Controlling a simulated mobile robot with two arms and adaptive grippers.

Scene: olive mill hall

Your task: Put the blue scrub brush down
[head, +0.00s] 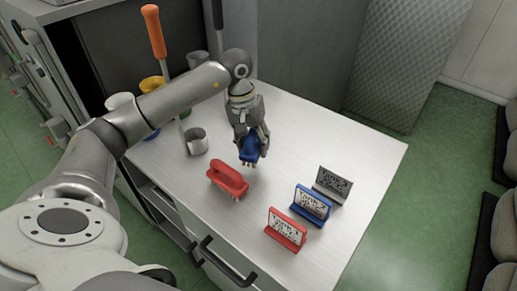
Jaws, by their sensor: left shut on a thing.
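The blue scrub brush (249,151) is in my left gripper (250,138), which points down over the middle of the white cabinet top (300,132). The fingers are shut on it and cover its upper part. Its bristles are at or just above the surface; I cannot tell whether they touch. A red scrub brush (228,177) stands on the top, just in front and to the left. My right gripper is not in view.
Small red (286,230), blue (312,205) and grey (332,185) signs stand front right. A metal mug (196,142) stands left of the gripper. Cups and an orange-handled tool (154,31) stand at the back left. The back right of the top is clear.

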